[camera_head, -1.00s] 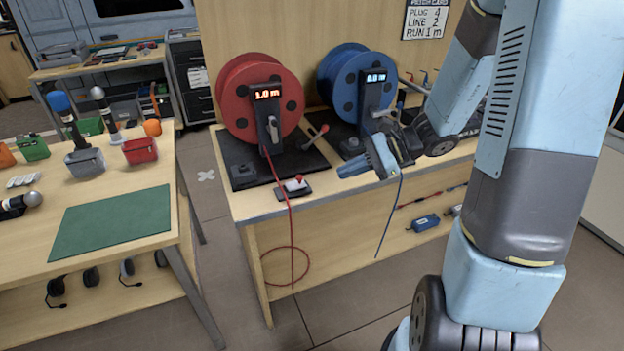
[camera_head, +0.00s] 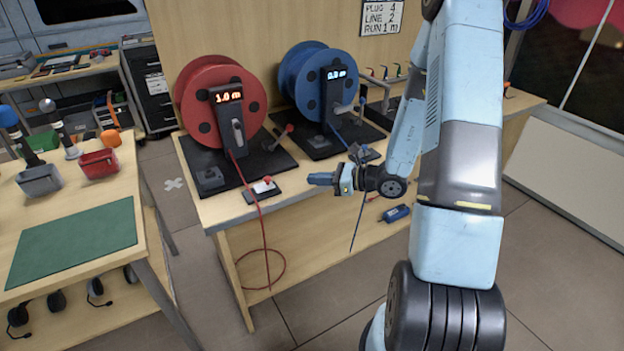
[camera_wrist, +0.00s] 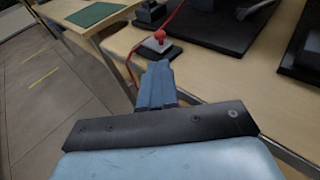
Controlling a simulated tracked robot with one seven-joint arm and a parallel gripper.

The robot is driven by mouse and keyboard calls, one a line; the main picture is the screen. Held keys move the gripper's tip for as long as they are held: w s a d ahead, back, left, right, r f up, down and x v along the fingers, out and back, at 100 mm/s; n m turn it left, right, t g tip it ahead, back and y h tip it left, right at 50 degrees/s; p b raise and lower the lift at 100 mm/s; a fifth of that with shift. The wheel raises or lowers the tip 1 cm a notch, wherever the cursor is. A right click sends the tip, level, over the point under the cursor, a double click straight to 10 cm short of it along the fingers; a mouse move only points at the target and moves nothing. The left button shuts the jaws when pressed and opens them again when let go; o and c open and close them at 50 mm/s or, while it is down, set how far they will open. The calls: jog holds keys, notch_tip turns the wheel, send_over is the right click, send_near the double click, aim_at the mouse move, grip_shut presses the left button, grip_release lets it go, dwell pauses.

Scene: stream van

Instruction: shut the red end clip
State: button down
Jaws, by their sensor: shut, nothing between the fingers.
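The red end clip (camera_head: 266,184) is a small block with a red knob on a dark base near the front edge of the bench, in front of the red reel. It also shows in the wrist view (camera_wrist: 158,40), just beyond my fingertips. The red cable (camera_head: 259,210) runs down from the red reel (camera_head: 221,101) past the clip and hangs in a loop below the bench edge. My gripper (camera_head: 318,179) is shut and empty, to the right of the clip and apart from it, pointing left. Its closed fingers (camera_wrist: 157,72) show in the wrist view. Whether the clip is open is too small to tell.
The blue reel (camera_head: 322,82) stands right of the red one, its cable hanging over the edge behind my gripper. A table with a green mat (camera_head: 75,246) and bins (camera_head: 99,163) stands at left.

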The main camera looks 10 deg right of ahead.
send_near(264, 183)
jog(key=a, duration=0.1)
jog(key=w+a, duration=0.2)
jog(key=shift+a+r, duration=0.4)
